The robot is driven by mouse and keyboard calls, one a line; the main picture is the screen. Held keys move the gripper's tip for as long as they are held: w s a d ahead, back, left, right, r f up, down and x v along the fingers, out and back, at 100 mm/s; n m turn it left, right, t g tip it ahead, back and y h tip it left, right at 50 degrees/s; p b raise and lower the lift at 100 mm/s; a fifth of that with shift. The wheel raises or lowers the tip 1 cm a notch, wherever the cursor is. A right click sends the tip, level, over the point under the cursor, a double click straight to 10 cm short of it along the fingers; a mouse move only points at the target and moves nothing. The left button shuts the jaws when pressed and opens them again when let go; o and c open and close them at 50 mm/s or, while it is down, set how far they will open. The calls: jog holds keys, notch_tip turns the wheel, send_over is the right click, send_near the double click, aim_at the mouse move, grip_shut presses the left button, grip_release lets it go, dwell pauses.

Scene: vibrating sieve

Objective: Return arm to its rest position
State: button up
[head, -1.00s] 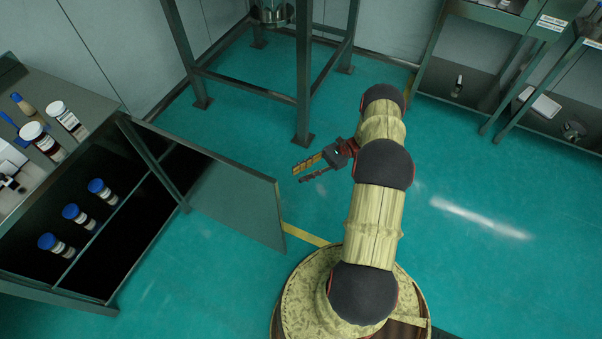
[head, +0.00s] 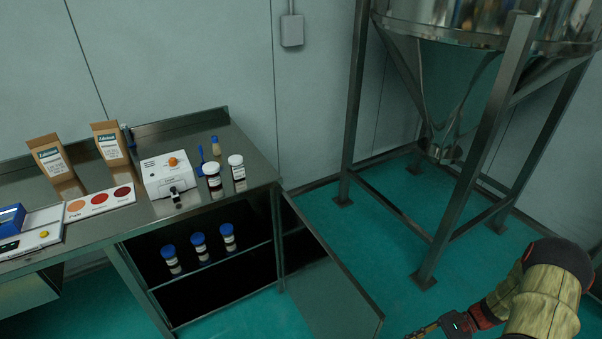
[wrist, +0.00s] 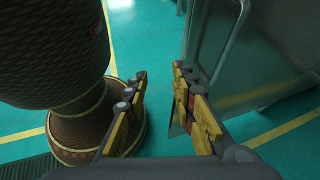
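My arm (head: 545,295) enters the head view at the lower right corner, and most of it is out of frame. My gripper (head: 428,331) shows at the bottom edge of the head view, pointing left, low over the teal floor and close to the open cabinet door (head: 335,290). In the wrist view my gripper (wrist: 159,75) has its two yellow-and-grey fingers apart with nothing between them. My round base is to the left of the fingers. A grey metal panel with a handle (wrist: 200,45), seemingly the cabinet door, is just to their right.
A metal bench (head: 150,215) carries boxes, a white device (head: 168,174) and dark-filled bottles (head: 213,180). Several blue-capped bottles (head: 199,246) stand on the shelf below. A steel hopper frame (head: 480,150) stands at the right. Floor (head: 385,235) between bench and frame is clear.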

jog(key=s+a+r+n+h, duration=0.1)
jog(key=a+r+n+h, duration=0.15)
jog(key=r, duration=0.55)
jog(key=a+r+n+h, duration=0.1)
jog(key=r+n+h, duration=0.3)
jog(key=r, duration=0.4)
jog(key=s+a+r+n+h, duration=0.1)
jog(key=r+n+h, duration=0.25)
jog(key=r, duration=0.35)
jog(key=s+a+r+n+t+h, duration=0.1)
jog(key=s+a+r+n+t, duration=0.2)
jog(key=a+r, duration=0.3)
jog(key=s+a+r+n+t+h, duration=0.1)
jog(key=s+a+r+n+t, duration=0.1)
jog(key=a+r, duration=0.5)
notch_tip(320, 180, up, 6)
jog(key=shift+s+r+n+t+h, duration=0.2)
jog(key=shift+s+n+t+h, duration=0.25)
jog(key=shift+t, duration=0.75)
jog(key=shift+a, duration=0.2)
